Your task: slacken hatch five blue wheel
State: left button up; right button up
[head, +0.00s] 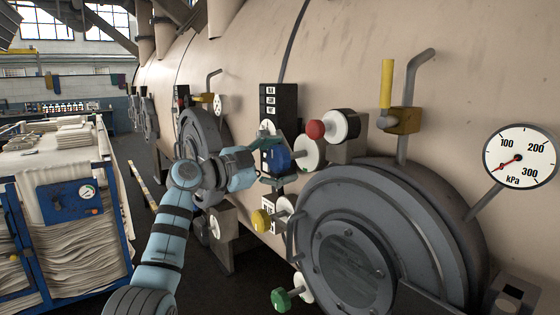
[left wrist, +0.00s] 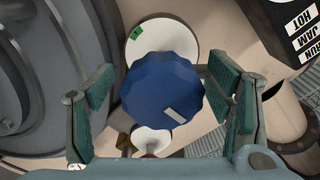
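The blue wheel (head: 279,157) sticks out in front of a white disc (head: 309,153) on the tank's side. In the left wrist view the blue wheel (left wrist: 160,88) fills the middle, with a pale rectangular mark on it. The white disc (left wrist: 160,42) behind it carries a green mark. My left gripper (head: 271,160) is at the wheel, with one finger on each side of it. In the left wrist view the gripper (left wrist: 162,92) is open, with narrow gaps between pads and wheel. My right gripper is not in view.
A red knob (head: 316,129), a yellow knob (head: 261,220) and a green knob (head: 281,299) surround the wheel. A round hatch (head: 365,250) is at right, another (head: 196,140) behind my arm. A black label panel (head: 279,100) stands above. A cloth cart (head: 112,200) is at left.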

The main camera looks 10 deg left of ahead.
pick_arm(q)
jog(key=shift+r, duration=0.1)
jog(key=v, duration=1.2)
